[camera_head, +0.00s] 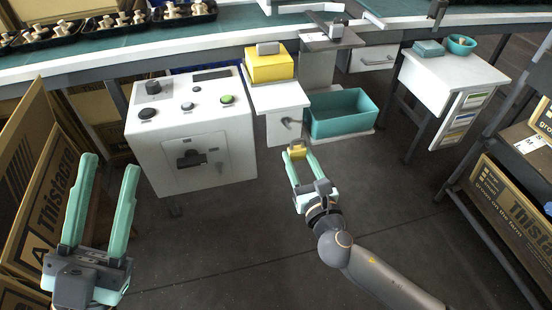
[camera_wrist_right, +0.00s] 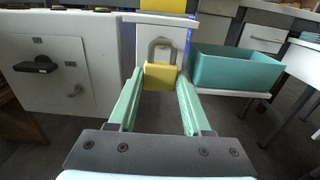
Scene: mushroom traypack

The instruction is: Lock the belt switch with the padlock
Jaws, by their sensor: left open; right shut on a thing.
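The belt switch (camera_head: 191,159) is a dark handle on the front panel of a white control cabinet (camera_head: 233,150). It also shows in the right wrist view (camera_wrist_right: 37,65), left of my right gripper. My right gripper (camera_wrist_right: 161,80) is shut on the yellow padlock (camera_wrist_right: 160,74), whose grey shackle (camera_wrist_right: 160,44) points up and away. I cannot tell whether the shackle is locked. In the head view the padlock (camera_head: 297,151) is at the fingertips, right of the cabinet and apart from the switch. My left gripper (camera_head: 104,162) is open and empty, at the left.
A yellow box (camera_head: 269,66) stands on a white drawer unit (camera_head: 281,97). A teal bin (camera_head: 342,113) sits to its right. Cardboard boxes (camera_head: 42,190) stand at the left and a rack (camera_head: 480,208) at the right. The floor before the cabinet is clear.

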